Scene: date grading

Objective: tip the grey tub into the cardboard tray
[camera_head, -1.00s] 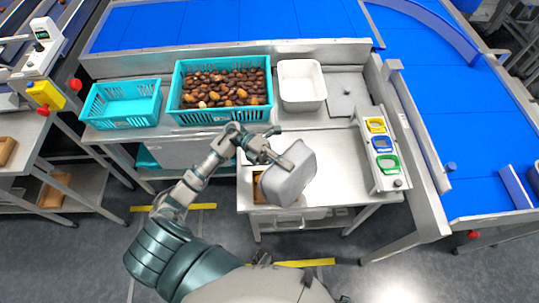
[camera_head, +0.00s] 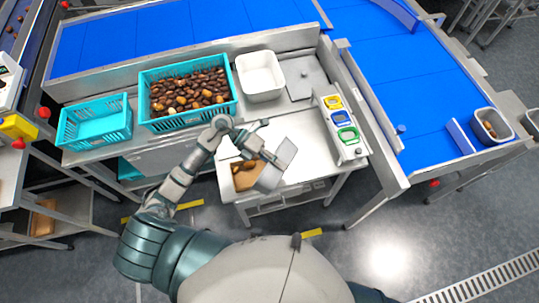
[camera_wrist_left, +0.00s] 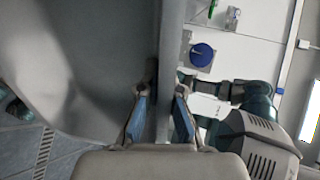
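The grey tub (camera_head: 277,166) hangs steeply tilted over the right side of the cardboard tray (camera_head: 243,183) in the head view. My left gripper (camera_head: 260,150) is at the tub's upper side. In the left wrist view the gripper (camera_wrist_left: 163,100) has its two fingers on either side of the tub's wall (camera_wrist_left: 170,60), shut on it. Brown dates (camera_head: 250,165) lie in the tray, beside the tub. The tub hides the tray's right part, and I cannot see whether dates are left inside the tub. My right gripper is out of view.
Behind are an empty teal crate (camera_head: 95,122), a teal crate of dates (camera_head: 187,117) and a white tub (camera_head: 260,75). A rack with coloured tags (camera_head: 341,128) stands to the right. Another grey tub (camera_head: 491,127) holding dates is at the far right.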

